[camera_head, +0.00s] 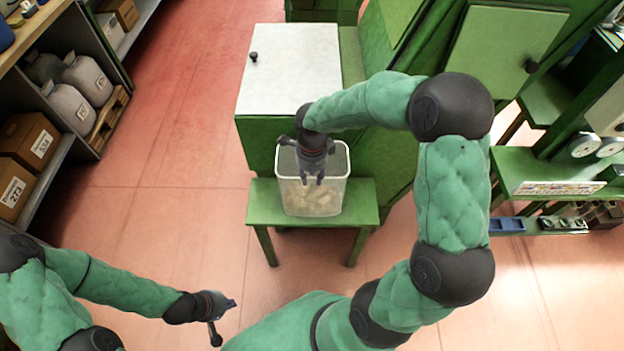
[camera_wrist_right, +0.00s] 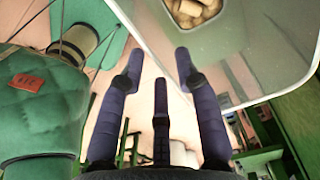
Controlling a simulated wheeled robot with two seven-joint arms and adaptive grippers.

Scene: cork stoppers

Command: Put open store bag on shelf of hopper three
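A whitish translucent open-topped container (camera_head: 330,197) holding cork stoppers (camera_head: 308,198) stands upright on the small green shelf (camera_head: 262,207) in front of the green hopper. It may be the open store bag; no hopper number is readable. My right gripper (camera_head: 312,181) is over the container and hides part of its rim. In the right wrist view its fingers (camera_wrist_right: 158,72) are spread and empty, beside the container wall (camera_wrist_right: 243,62); whether they touch it I cannot tell. My left gripper (camera_head: 224,321) is low at the left, apart from the shelf, with its fingers apart and empty.
The hopper has a white-topped box (camera_head: 290,70) behind the shelf. A rack with cartons (camera_head: 27,140) and grey containers (camera_head: 70,105) stands at the left. Green machinery (camera_head: 545,180) is at the right. The reddish floor (camera_head: 175,150) between rack and hopper is clear.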

